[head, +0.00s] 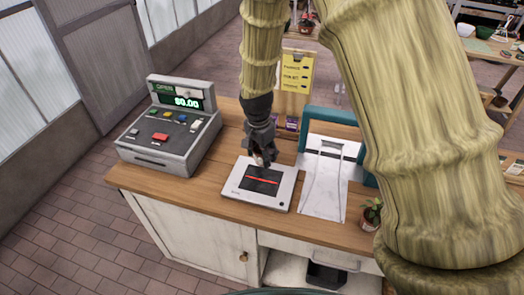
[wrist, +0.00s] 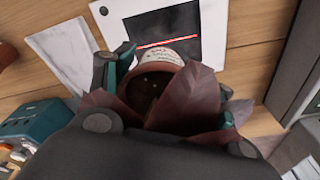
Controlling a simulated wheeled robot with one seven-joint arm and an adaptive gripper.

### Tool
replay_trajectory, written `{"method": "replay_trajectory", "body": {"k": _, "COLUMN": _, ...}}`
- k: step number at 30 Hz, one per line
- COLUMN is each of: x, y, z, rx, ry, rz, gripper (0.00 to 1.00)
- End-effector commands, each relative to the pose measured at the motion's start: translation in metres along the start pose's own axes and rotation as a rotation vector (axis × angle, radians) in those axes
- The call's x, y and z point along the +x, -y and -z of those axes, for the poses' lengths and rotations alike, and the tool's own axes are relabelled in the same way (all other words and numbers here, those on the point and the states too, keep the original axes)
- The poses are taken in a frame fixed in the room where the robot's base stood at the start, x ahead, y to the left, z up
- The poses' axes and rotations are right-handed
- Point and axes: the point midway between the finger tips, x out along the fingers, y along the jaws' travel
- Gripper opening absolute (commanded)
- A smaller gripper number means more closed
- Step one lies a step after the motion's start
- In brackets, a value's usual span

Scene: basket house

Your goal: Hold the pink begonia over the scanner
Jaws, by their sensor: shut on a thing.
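My gripper (head: 262,156) points down just above the scanner (head: 236,190) on the wooden counter. In the wrist view, my gripper (wrist: 170,88) is shut on a small pot with dark soil and large dull reddish leaves, the begonia (wrist: 195,95). No pink flower shows, and my gripper hides part of the plant. A pale printed band on the pot faces the scanner. The scanner (wrist: 215,22) is a white slab with a black window and a red line, close beyond the pot. In the head view, the begonia is mostly hidden by my gripper.
A grey cash register (head: 165,135) reading $0.00 stands left of the scanner. A whitish bag on a teal-backed stand (head: 322,185) is to the right. A small green potted plant (head: 371,213) sits at the counter's right front. A yellow sign (head: 296,72) stands behind.

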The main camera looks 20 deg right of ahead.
Motion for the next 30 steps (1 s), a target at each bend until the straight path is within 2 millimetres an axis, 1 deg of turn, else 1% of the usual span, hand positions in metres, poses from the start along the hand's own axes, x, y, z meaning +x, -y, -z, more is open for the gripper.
{"method": "replay_trajectory", "body": {"k": 1, "x": 0.011, "y": 0.002, "z": 0.000, "rx": 0.000, "ry": 0.002, "rz": -0.003, "gripper": 0.28}}
{"method": "replay_trajectory", "body": {"k": 3, "x": 0.019, "y": 0.003, "z": 0.000, "rx": 0.000, "ry": 0.002, "rz": -0.004, "gripper": 0.28}}
{"method": "replay_trajectory", "body": {"k": 18, "x": 0.064, "y": 0.002, "z": -0.003, "rx": 0.002, "ry": 0.003, "rz": -0.006, "gripper": 0.28}}
{"method": "replay_trajectory", "body": {"k": 24, "x": 0.074, "y": 0.002, "z": -0.004, "rx": 0.002, "ry": 0.002, "rz": -0.005, "gripper": 0.28}}
{"method": "replay_trajectory", "body": {"k": 30, "x": 0.074, "y": 0.002, "z": -0.004, "rx": 0.002, "ry": 0.002, "rz": -0.004, "gripper": 0.28}}
